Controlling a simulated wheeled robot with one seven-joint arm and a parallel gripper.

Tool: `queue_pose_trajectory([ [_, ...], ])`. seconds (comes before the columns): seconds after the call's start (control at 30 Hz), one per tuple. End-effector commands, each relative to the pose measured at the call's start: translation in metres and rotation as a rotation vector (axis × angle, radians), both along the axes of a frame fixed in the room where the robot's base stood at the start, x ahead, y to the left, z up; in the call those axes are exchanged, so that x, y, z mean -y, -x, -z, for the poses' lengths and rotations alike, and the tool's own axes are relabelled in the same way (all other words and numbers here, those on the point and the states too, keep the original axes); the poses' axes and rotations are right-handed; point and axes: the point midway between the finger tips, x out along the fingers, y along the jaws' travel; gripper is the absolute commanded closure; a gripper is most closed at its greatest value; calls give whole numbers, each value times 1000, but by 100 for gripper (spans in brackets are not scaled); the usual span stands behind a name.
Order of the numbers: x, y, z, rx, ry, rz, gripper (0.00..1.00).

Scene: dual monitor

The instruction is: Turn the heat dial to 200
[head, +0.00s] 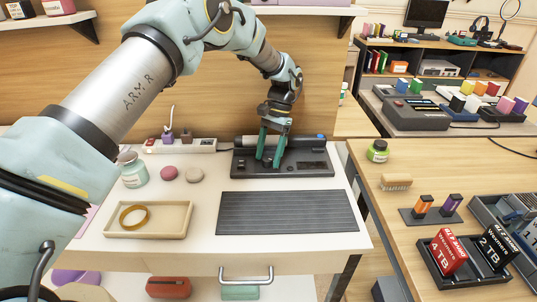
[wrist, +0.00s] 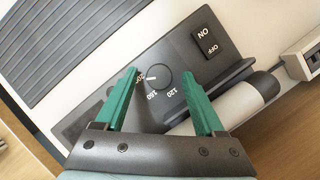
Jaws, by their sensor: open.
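The heat dial (wrist: 161,76) is a round black knob on the black device (wrist: 180,50). Its white pointer line faces left in the wrist view, toward a number beside the left finger that seems to read 200 and is partly covered. The 160 and 120 marks show below the dial. My gripper (wrist: 160,71) is open, with one green finger on each side of the dial; I cannot tell whether either touches it. In the head view my gripper (head: 270,161) points down over the device (head: 310,164), and the dial cannot be made out there.
An ON/OFF switch (wrist: 207,42) sits on the same panel. A pale roller (wrist: 250,95) lies along the device. A ribbed dark mat (head: 288,212) is in front of it. A wooden tray (head: 170,220) and a jar (head: 132,172) stand to the left.

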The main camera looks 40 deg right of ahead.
Motion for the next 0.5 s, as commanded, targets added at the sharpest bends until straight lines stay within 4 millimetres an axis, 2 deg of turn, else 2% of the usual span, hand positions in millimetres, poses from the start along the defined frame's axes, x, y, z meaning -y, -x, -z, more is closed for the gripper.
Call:
queue_pose_trajectory([
  [0.17, 4, -1, -6, 2, 2, -1, 29],
  [0.5, 24, -6, -54, 2, 3, 1, 29],
])
